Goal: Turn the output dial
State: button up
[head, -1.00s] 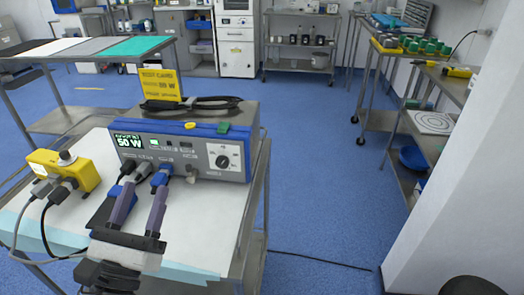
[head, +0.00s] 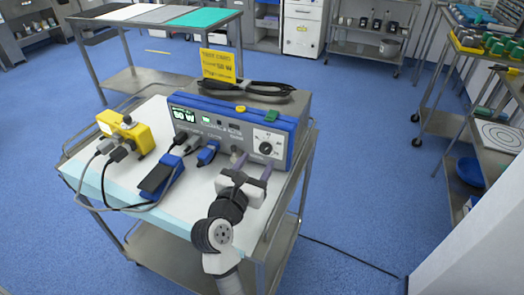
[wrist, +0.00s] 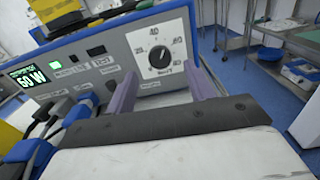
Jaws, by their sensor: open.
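The output dial (wrist: 159,57) is a black knob on a white scale plate at the right end of a grey and blue generator's front panel. It also shows in the head view (head: 267,147). The generator (head: 215,130) has a lit green display reading 50 W in the wrist view (wrist: 28,78). My gripper (head: 252,166) is open and empty in front of the panel's right end. In the wrist view its two purple fingers (wrist: 163,92) stand apart, to the lower left and lower right of the dial, not around it. Whether they touch the panel cannot be told.
The generator stands on a wheeled cart (head: 190,222) with a yellow box (head: 125,132), plugs and cables on its left. A yellow card (head: 217,65) and a black cable bundle (head: 245,88) are on top. Open blue floor lies right of the cart, crossed by a cable.

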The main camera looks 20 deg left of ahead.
aim_at(265, 151)
jog(key=shift+w+d+p, duration=0.1)
jog(key=shift+w+p, duration=0.3)
jog(key=shift+w, duration=1.65)
jog(key=shift+c, duration=0.4)
jog(key=c, duration=0.9)
jog(key=n+p, duration=0.1)
jog(key=p, duration=0.2)
jog(key=shift+d+r+n, duration=0.1)
jog(key=shift+r+n, duration=0.25)
jog(key=shift+n, duration=0.05)
jog(key=n+p, duration=0.1)
jog(key=p, duration=0.1)
jog(key=shift+n+p, duration=0.35)
jog(key=shift+n, duration=0.05)
jog(key=shift+n+p, duration=0.6)
jog(key=shift+p, duration=0.4)
jog(key=shift+f+n+p, duration=0.3)
jog(key=shift+n+p, duration=0.15)
jog(key=shift+n, duration=0.05)
jog(key=o, duration=1)
